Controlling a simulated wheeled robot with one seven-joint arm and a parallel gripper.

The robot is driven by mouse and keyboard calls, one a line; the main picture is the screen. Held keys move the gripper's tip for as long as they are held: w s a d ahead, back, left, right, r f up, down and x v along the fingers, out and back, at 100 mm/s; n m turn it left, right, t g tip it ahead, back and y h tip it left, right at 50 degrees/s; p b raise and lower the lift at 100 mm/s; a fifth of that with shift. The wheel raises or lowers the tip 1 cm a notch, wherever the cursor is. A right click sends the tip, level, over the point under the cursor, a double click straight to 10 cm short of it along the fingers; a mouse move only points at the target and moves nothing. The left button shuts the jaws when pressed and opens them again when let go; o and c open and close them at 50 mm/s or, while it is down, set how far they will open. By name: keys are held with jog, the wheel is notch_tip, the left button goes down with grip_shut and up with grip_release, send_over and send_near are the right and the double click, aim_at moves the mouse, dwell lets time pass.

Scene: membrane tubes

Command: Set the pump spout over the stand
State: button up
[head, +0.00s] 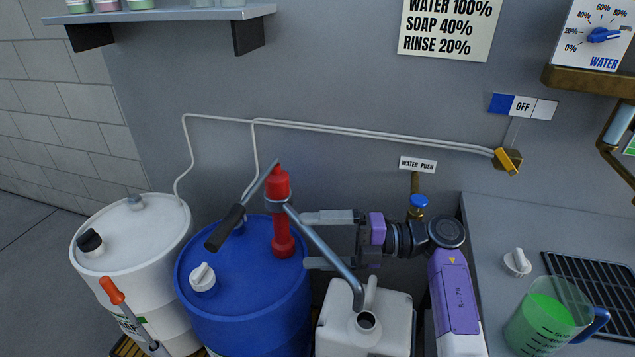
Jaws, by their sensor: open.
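The red hand pump (278,190) stands upright on the blue drum (225,262). Its grey spout (325,248) slants down to the right and bends downward at the end. The spout tip shows just above the open neck of a white canister (338,325); I cannot tell whether they touch. My gripper (306,240) is open, coming in from the right. One finger shows above the other, with the spout crossing between or in front of them; contact is unclear. No stand is clearly visible; the canister may hide it.
A black-gripped pump handle (226,226) points down left. A white drum (135,225) stands at left. A brass tap with a blue button (418,203) is close behind my wrist. A green-filled jug (545,322) and black grate (590,280) are on the right counter.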

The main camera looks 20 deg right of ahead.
notch_tip(320, 180, up, 14)
jog(key=shift+w+d+p, duration=0.2)
jog(key=shift+d+p, duration=0.1)
jog(key=shift+p, duration=0.1)
jog(key=shift+s+r, duration=0.2)
jog(key=shift+r, duration=0.3)
jog(key=shift+s+r, duration=0.15)
jog(key=shift+r, duration=0.35)
jog(key=c, duration=0.6)
jog(key=shift+w+a+f, duration=0.1)
jog(key=shift+a, duration=0.05)
jog(key=shift+c, duration=0.3)
